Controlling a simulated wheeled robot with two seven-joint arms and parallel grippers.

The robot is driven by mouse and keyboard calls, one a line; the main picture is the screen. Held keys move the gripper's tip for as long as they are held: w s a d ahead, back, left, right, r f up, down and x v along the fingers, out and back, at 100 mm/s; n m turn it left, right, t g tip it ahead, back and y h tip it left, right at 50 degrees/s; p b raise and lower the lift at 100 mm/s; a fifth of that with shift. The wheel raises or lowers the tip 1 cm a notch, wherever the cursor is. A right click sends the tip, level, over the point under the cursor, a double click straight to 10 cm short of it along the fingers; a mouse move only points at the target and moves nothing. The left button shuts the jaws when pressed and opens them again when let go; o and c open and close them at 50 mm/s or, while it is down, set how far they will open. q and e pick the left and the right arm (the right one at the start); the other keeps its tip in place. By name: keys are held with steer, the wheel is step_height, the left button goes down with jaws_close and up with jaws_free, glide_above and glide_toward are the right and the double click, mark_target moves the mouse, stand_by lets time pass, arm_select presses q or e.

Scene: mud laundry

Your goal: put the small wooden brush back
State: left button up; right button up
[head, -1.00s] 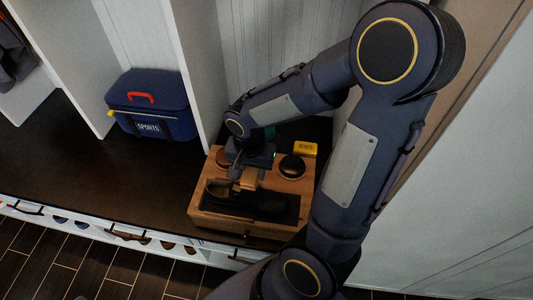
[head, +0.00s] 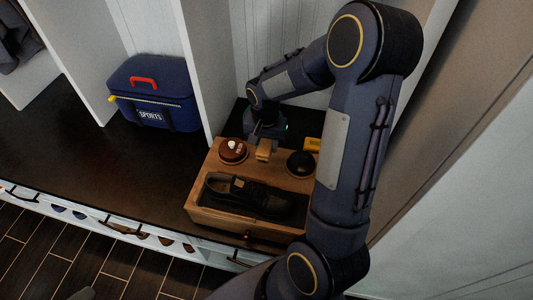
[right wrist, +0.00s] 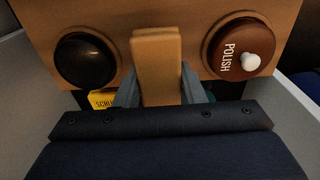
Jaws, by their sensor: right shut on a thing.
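The small wooden brush (head: 263,151) is a pale wooden block. My right gripper (head: 265,142) is shut on it, between the brown polish tin and the black round tin at the back of the wooden shoe box. In the right wrist view the brush (right wrist: 157,62) stands out between my two fingers, over the box's wooden top. I cannot tell whether it touches the box. The wooden box (head: 205,217) holds a dark shoe (head: 245,194) in its front recess. My left gripper is not in view.
The polish tin (head: 233,150) and black tin (head: 301,163) sit close on either side of the brush. A yellow item (head: 312,144) lies behind the box. A blue sports bag (head: 155,93) stands left, past a white divider. The dark bench left of the box is clear.

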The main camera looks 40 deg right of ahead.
mark_target(266, 151)
steer(key=shift+w+d+f, duration=0.1)
steer(key=shift+d+f, duration=0.1)
steer(key=shift+f, duration=0.2)
step_height(266, 151, down, 4)
steer(key=b, duration=0.3)
steer(key=shift+w+d+r, duration=0.1)
steer(key=shift+w+r, duration=0.05)
steer(key=shift+r, duration=0.25)
steer(key=o, duration=0.9)
